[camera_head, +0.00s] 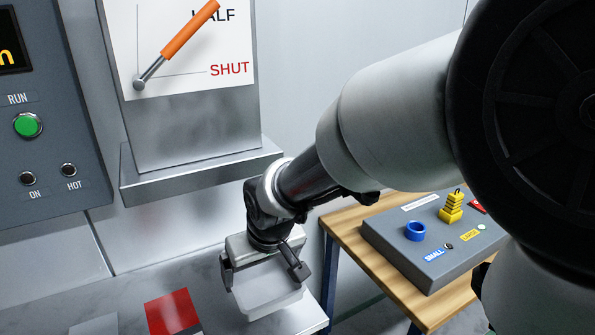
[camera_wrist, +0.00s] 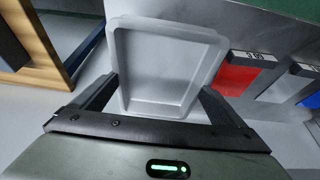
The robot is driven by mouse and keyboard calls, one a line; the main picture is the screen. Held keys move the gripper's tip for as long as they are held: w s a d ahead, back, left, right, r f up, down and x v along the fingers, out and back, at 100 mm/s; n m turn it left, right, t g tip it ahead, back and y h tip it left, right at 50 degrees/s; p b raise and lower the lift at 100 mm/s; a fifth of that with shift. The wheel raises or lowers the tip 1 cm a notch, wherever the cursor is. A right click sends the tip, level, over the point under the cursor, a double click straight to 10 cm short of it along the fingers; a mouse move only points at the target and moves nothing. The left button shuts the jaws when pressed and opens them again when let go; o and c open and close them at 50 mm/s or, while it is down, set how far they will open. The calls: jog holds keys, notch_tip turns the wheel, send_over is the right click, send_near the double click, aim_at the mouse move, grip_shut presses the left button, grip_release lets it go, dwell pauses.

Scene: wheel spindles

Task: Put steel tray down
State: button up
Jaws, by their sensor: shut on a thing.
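The steel tray (camera_head: 262,286) is a shallow grey rectangular pan with a raised rim. In the head view it is at the lower middle, under my gripper (camera_head: 265,270), over the right end of the grey bench. In the wrist view the tray (camera_wrist: 162,68) fills the upper middle, seen from above, and looks empty. My gripper (camera_wrist: 158,102) is shut on the tray, with a finger at each side near its close end. I cannot tell whether the tray's underside touches the bench.
A wooden table (camera_head: 345,232) at the right carries a grey box (camera_head: 432,262) with a blue ring and a yellow stepped piece. A metal housing with an orange lever (camera_head: 190,30) rises behind.

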aim_at(256, 272)
jog(key=w+a, duration=0.2)
jog(key=w, duration=0.1)
jog(key=shift+w, duration=0.25)
jog(key=shift+f, duration=0.65)
notch_tip(256, 272, down, 5)
jog(key=shift+b, duration=0.45)
jog(key=shift+w+a+f, duration=0.15)
jog(key=shift+w+f, duration=0.05)
jog(key=shift+f, duration=0.15)
